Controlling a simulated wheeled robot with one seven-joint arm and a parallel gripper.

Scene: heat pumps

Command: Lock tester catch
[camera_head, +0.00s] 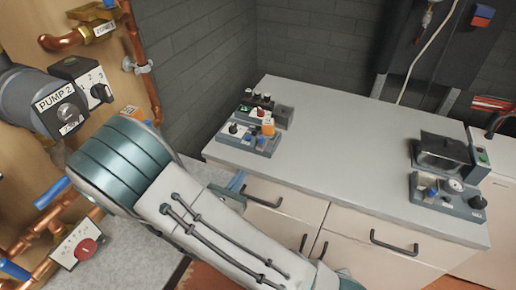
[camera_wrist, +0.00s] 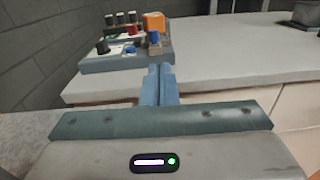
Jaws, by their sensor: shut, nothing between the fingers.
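No part is clearly marked as the tester or its catch. On the left of the grey worktop (camera_head: 330,135) stands a grey control unit (camera_head: 237,143) with dark, red and blue knobs and an orange block (camera_head: 268,128). The unit also shows in the wrist view (camera_wrist: 110,64). On the right stands a grey unit (camera_head: 428,207) with a gauge, a blue knob and a dark lidded box (camera_head: 440,150) behind. My gripper (camera_head: 238,178) is shut and empty, by the worktop's front left edge. In the wrist view its blue fingers (camera_wrist: 159,72) point at the left unit, apparently short of it.
Drawers with dark handles (camera_head: 395,245) are below the worktop. Copper pipes (camera_head: 140,60), a PUMP 2 switch (camera_head: 68,112) and a red-knobbed dial (camera_head: 78,246) are at the left. A grey brick wall stands behind. The worktop's middle is clear.

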